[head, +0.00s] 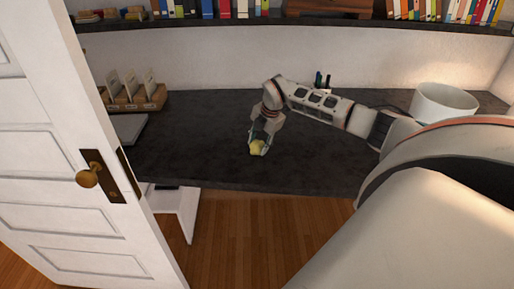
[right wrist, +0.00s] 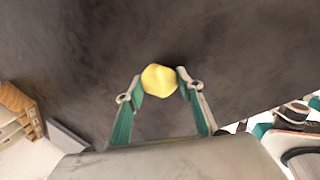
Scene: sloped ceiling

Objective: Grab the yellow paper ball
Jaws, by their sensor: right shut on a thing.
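The yellow paper ball (head: 257,147) is at my right gripper, low over the dark desk near its front edge. In the right wrist view the ball (right wrist: 159,80) is a crumpled yellow lump between the two teal fingertips. My right gripper (head: 259,148) points down and is shut on the ball; it also shows in the right wrist view (right wrist: 160,84). I cannot tell whether the ball still touches the desk. My left gripper is not in view.
The dark desk (head: 200,150) is mostly bare around the gripper. A wooden card holder (head: 136,98) stands at the left and a white bowl (head: 443,103) at the back right. A white door (head: 75,150) with a brass knob (head: 88,178) takes up the left side. A bookshelf (head: 260,20) hangs above.

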